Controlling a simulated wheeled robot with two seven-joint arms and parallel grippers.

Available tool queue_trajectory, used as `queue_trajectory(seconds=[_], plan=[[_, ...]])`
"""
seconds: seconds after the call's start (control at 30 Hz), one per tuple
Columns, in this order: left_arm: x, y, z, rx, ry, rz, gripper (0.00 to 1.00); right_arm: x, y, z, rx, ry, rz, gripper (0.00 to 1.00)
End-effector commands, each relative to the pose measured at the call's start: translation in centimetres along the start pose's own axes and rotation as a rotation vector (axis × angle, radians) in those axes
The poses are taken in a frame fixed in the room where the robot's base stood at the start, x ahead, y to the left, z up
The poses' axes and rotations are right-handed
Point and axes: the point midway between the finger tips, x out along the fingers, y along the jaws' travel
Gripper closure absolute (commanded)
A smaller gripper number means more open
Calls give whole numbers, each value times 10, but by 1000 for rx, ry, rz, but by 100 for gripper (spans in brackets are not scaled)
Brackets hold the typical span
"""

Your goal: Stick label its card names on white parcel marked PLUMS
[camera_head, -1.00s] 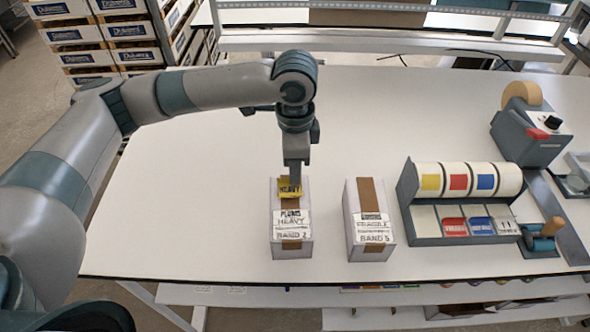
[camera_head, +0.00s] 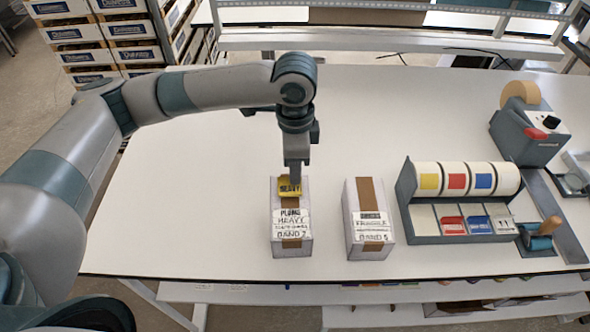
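The white parcel marked PLUMS (camera_head: 291,246) stands on the table below my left gripper. Its card (camera_head: 291,223) reads PLUMS, HEAVY and BAND 2, with a brown tape strip down the middle. A yellow HEAVY label (camera_head: 289,188) is at the far end of the parcel's top, directly under the fingertips. My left gripper (camera_head: 294,178) points straight down with its fingers close together at the label. I cannot tell whether the label is still held or only touched, or whether it is fully stuck. My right gripper is not in view.
A second white parcel (camera_head: 367,215), with a FRAGILE, BAND 5 card, stands to the right. Beyond it is a label dispenser (camera_head: 458,239) with yellow, red and blue rolls and several label slots. A tape machine (camera_head: 530,125) stands at the back right. The table's left side is clear.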

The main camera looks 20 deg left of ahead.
Motion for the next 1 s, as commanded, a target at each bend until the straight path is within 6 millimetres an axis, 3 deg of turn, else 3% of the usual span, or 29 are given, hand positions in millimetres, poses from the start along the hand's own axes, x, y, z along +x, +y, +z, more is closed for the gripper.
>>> queue_trajectory(seconds=[1.0], plan=[[8,0,0,0,0,0,100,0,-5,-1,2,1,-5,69]])
